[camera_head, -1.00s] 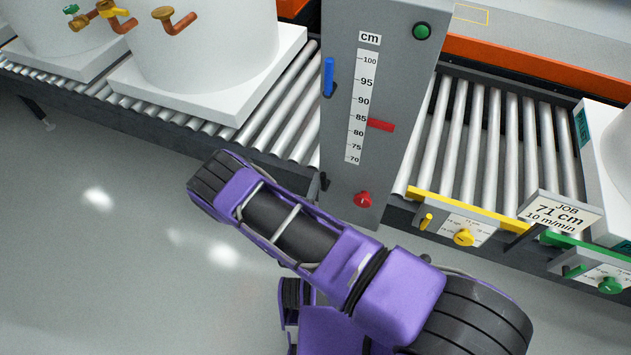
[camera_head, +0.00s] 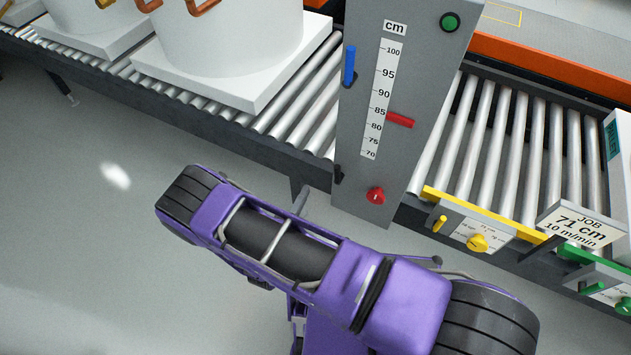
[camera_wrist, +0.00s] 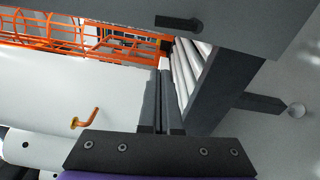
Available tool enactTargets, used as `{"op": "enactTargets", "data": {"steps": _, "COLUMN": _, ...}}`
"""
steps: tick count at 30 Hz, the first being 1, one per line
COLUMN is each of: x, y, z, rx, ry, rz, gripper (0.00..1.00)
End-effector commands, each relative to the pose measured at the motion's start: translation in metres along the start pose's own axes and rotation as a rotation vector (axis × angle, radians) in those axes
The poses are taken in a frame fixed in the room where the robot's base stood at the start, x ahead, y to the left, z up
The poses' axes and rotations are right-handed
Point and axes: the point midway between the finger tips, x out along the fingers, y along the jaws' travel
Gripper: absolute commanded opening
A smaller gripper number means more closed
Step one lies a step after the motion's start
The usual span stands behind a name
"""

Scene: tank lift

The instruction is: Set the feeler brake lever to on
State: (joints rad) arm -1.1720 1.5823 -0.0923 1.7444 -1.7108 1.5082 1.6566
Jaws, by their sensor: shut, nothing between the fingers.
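The grey column (camera_head: 415,60) carries a cm scale with a red pointer (camera_head: 400,119) a little below 85. A blue handle (camera_head: 349,65) sits upright left of the scale. A small black lever (camera_head: 338,174) sits low on the column's left edge. No label shows which is the feeler brake lever. In the wrist view a black lever (camera_wrist: 178,23) lies across a grey surface, beyond the fingertips and apart from them. My gripper (camera_wrist: 160,74) is shut and empty.
A red knob (camera_head: 376,196) and a green button (camera_head: 450,22) are on the column. Roller conveyors (camera_head: 490,140) run on both sides, with a white tank (camera_head: 220,35) at left. Yellow (camera_head: 478,242) and green control plates stand at right. Open floor lies at left.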

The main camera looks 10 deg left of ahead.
Motion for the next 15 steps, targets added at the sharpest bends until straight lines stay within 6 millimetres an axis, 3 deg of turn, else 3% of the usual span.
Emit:
{"op": "enactTargets", "data": {"steps": 3, "x": -0.010, "y": -0.002, "z": -0.016, "rx": 0.015, "ry": -0.067, "rz": 0.004, "gripper": 0.00}}
{"op": "enactTargets", "data": {"steps": 8, "x": -0.018, "y": -0.003, "z": -0.024, "rx": 0.028, "ry": -0.129, "rz": -0.010, "gripper": 0.00}}
{"op": "enactTargets", "data": {"steps": 11, "x": -0.011, "y": -0.003, "z": -0.023, "rx": 0.030, "ry": -0.138, "rz": -0.014, "gripper": 0.00}}
{"op": "enactTargets", "data": {"steps": 15, "x": 0.011, "y": -0.003, "z": -0.019, "rx": 0.028, "ry": -0.139, "rz": -0.012, "gripper": 0.00}}
